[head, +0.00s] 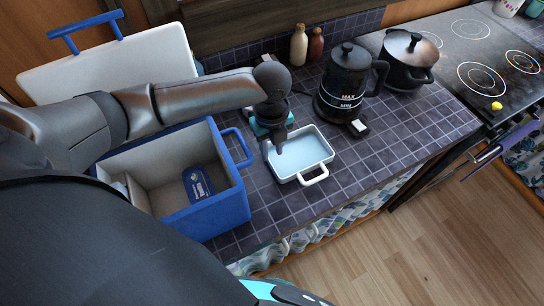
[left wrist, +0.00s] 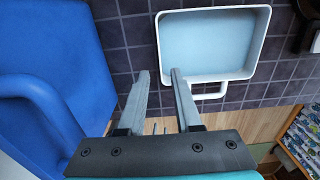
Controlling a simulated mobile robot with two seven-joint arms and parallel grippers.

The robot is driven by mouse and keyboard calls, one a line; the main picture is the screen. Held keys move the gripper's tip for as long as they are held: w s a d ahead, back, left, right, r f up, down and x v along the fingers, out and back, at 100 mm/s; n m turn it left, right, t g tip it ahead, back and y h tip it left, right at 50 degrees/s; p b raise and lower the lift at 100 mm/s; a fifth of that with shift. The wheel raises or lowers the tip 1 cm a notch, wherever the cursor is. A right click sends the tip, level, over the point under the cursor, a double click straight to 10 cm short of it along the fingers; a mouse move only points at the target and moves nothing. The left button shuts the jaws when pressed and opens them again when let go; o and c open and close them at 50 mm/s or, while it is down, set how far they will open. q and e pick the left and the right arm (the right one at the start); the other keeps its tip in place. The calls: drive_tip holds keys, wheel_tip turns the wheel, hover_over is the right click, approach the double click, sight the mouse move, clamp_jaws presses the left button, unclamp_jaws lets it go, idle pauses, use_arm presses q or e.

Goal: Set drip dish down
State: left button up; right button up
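The drip dish (head: 308,152), a shallow white-rimmed tray with a pale blue inside and a loop handle, sits flat on the dark tiled counter. My left gripper (head: 273,150) points down at the dish's left wall. In the left wrist view the dish (left wrist: 215,45) lies beyond the fingertips. There the left gripper (left wrist: 159,73) is open, its fingers apart, one on the outer side of the dish's side wall and one over the inside. No contact with the wall can be made out. My right gripper is not in view.
An open blue cooler box (head: 205,217) stands left of the dish, with a blue pack (head: 199,184) inside; its white lid (head: 110,65) leans behind. A black kettle (head: 346,80), a pot (head: 408,58) and two bottles (head: 299,45) stand behind. Tiles right of the dish are clear.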

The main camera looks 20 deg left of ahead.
use_arm(q)
wheel_tip(320, 180, up, 6)
drive_tip(key=shift+f, duration=0.1)
idle(0.5)
